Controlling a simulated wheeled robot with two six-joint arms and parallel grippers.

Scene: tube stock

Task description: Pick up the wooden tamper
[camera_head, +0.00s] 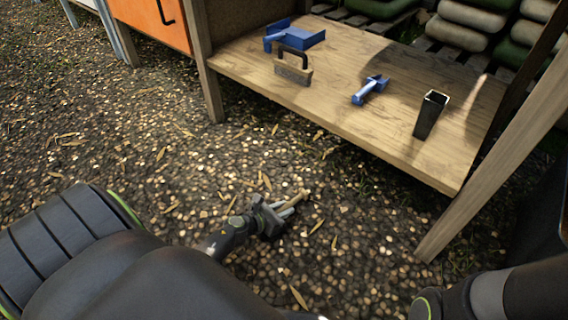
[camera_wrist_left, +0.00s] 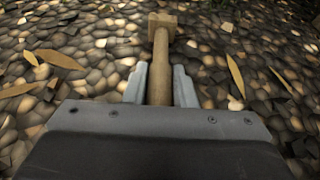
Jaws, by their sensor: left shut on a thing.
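The wooden tamper (camera_wrist_left: 161,55) is a light brown stick with a wider block-like head at its far end. In the left wrist view it lies between the two grey fingers of my left gripper (camera_wrist_left: 160,84), which are shut on its shaft. The tamper head points away from the wrist. In the head view my left gripper (camera_head: 285,209) is low over the gravel, with the tamper's end (camera_head: 301,195) sticking out past the fingertips. I cannot tell whether the tamper touches the ground. My right gripper is out of view; only part of that arm shows at bottom right.
A wooden bench (camera_head: 350,119) stands beyond my gripper, holding a dark-handled brush or float (camera_head: 293,67), a blue scoop-like tool (camera_head: 297,37), a smaller blue tool (camera_head: 370,89) and a dark square tube (camera_head: 430,115). Stacked sacks (camera_head: 462,37) lie behind. Open leaf-strewn gravel surrounds the gripper.

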